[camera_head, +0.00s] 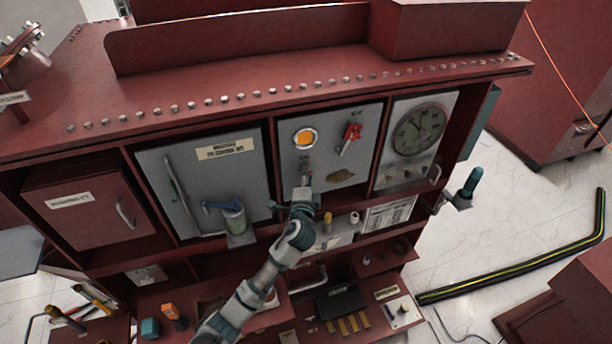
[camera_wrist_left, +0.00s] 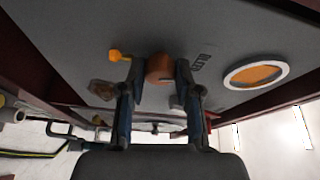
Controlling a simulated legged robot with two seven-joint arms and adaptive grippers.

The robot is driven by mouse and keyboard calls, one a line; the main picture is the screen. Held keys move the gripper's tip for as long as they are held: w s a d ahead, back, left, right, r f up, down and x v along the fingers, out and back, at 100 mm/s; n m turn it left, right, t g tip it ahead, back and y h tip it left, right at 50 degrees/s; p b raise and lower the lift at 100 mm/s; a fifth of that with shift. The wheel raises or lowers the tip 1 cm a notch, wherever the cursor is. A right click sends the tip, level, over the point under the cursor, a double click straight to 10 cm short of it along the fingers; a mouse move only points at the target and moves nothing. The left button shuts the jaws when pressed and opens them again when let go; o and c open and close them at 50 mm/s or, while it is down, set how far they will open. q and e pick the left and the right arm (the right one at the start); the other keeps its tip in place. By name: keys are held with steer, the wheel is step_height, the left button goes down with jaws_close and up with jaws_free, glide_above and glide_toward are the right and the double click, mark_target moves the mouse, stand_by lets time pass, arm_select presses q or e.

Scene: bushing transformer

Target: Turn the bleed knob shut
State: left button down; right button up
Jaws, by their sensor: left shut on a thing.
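The bleed knob (camera_wrist_left: 159,67) is a round brown knob on the grey panel (camera_wrist_left: 75,40), beside a small printed label (camera_wrist_left: 203,56). In the wrist view it sits between the two fingers of my left gripper (camera_wrist_left: 158,80), which is shut on it. In the head view my left gripper (camera_head: 303,186) reaches up to the lower part of the middle panel (camera_head: 345,120) and hides most of the knob. The knob's angle cannot be told. My right gripper is not in view.
A round orange window (camera_head: 305,138) is above my left gripper. A red handle (camera_head: 350,136) and a brown plate (camera_head: 341,175) are to its right. A dial gauge (camera_head: 420,130) is farther right. A blue-handled valve (camera_head: 222,208) is to the left. Shelves with loose items lie below.

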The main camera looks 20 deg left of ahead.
arm_select(q)
steer(key=m+g, duration=0.1)
steer(key=m, duration=0.2)
steer(key=shift+f, duration=0.2)
steer(key=shift+f+g, duration=0.1)
steer(key=shift+g, duration=0.2)
steer(key=c, duration=1)
jaws_free()
steer(key=shift+o, duration=0.9)
steer(key=shift+w+d, duration=0.1)
steer(key=shift+w, duration=0.05)
